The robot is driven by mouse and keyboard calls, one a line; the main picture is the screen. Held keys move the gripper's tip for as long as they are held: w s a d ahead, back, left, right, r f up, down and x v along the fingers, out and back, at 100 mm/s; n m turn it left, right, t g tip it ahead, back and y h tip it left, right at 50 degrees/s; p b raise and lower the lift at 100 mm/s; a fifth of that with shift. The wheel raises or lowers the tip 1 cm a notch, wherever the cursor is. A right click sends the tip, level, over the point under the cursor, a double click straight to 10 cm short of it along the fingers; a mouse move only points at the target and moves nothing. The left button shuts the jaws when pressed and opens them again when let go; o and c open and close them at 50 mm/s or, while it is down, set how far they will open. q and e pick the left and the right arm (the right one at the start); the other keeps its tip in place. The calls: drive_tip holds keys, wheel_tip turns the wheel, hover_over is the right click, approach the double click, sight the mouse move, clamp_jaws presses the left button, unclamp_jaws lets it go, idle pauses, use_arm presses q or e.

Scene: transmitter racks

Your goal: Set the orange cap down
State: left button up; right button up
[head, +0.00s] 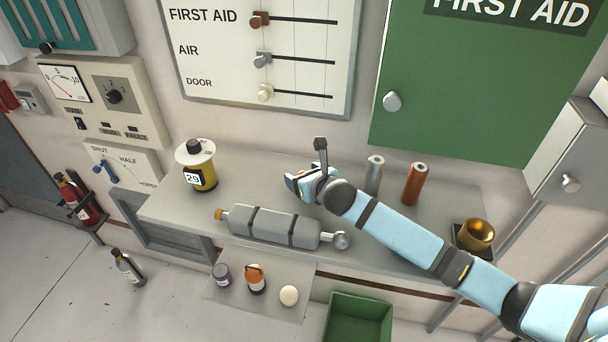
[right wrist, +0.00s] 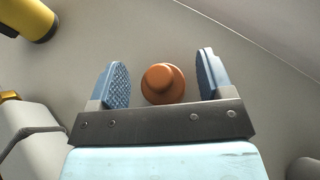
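The orange cap (right wrist: 163,83) is round with a raised knob. It shows in the right wrist view between the two fingers of my right gripper (right wrist: 164,84), over the grey bench top (right wrist: 255,58). A gap shows on each side of the cap, so the fingers are open around it and not touching it. In the head view my right gripper (head: 301,184) is low over the bench, behind the grey cylinder (head: 274,226), and I cannot make out the cap there. My left gripper is not in view.
A yellow canister (head: 203,178) stands to the left on the bench. A silver cylinder (head: 373,175) and a copper cylinder (head: 414,184) stand to the right, with a brass cup (head: 476,235) farther right. A green bin (head: 357,318) is below the bench front.

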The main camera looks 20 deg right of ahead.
drive_tip(key=shift+s+r, duration=0.15)
drive_tip(key=b+v, duration=0.1)
drive_tip(key=v, duration=0.9)
drive_tip(key=shift+s+d+r, duration=0.1)
drive_tip(key=shift+s+r, duration=0.05)
drive_tip(key=shift+s, duration=0.1)
drive_tip(key=shift+s+d+r, duration=0.1)
drive_tip(key=shift+s+r, duration=0.2)
drive_tip(key=shift+s, duration=0.2)
